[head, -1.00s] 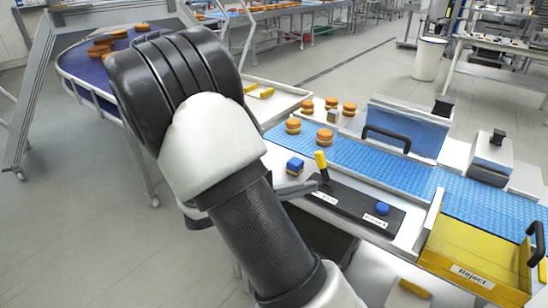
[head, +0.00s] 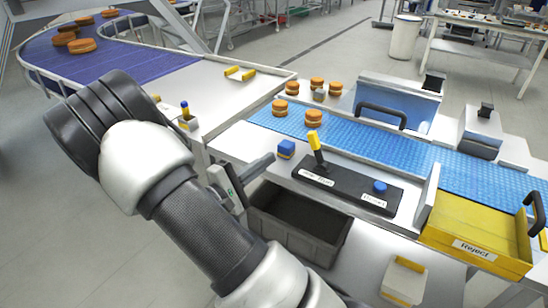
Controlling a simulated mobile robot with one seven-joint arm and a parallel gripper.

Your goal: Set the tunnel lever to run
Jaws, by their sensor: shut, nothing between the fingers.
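The lever has a yellow handle (head: 314,141) and stands on a black control panel (head: 347,186) in front of the blue belt. It leans slightly left and away in the picture. A white label (head: 317,177) lies at its base; its wording is too small to read surely. A blue button (head: 380,187) sits on the panel's right part, above another white label. My gripper (head: 272,160) is shut and empty.
A blue conveyor (head: 345,143) carries round orange-brown filled rounds (head: 313,119) behind the panel. A yellow Reject bin (head: 470,232) stands right. A dark grey bin (head: 300,222) is below the panel. A curved conveyor (head: 100,60) runs at far left. Grey floor is open at lower left.

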